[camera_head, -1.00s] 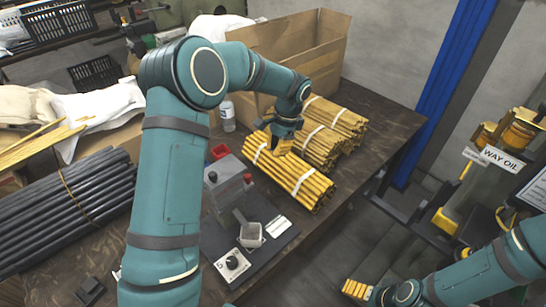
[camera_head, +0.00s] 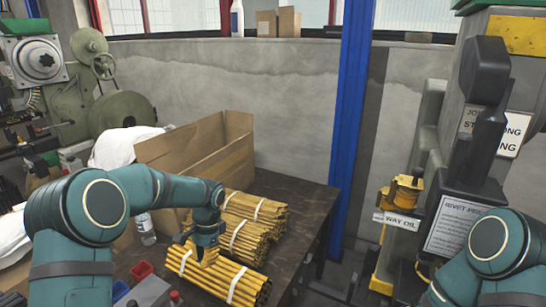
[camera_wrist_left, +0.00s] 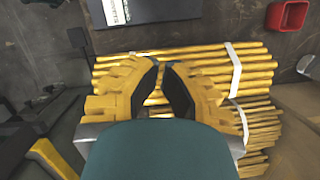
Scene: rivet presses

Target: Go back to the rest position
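My left gripper (camera_head: 205,260) is at the front bundle of yellow rods (camera_head: 232,284), at the bundle's upper left part. In the left wrist view, its yellow fingers with dark pads (camera_wrist_left: 162,65) point at the rods (camera_wrist_left: 195,62). The tips are near each other, with rods showing between and behind them. I cannot tell whether they touch the rods or are fully shut. My right arm (camera_head: 492,245) enters at the lower right, and its gripper is outside the frame.
More bound rod bundles (camera_head: 250,240) lie behind the front one. An open cardboard box (camera_head: 200,155), a clear bottle (camera_head: 146,232) and a red bin (camera_head: 141,270) are nearby. A blue post (camera_head: 347,130) and the press (camera_head: 482,110) stand to the right.

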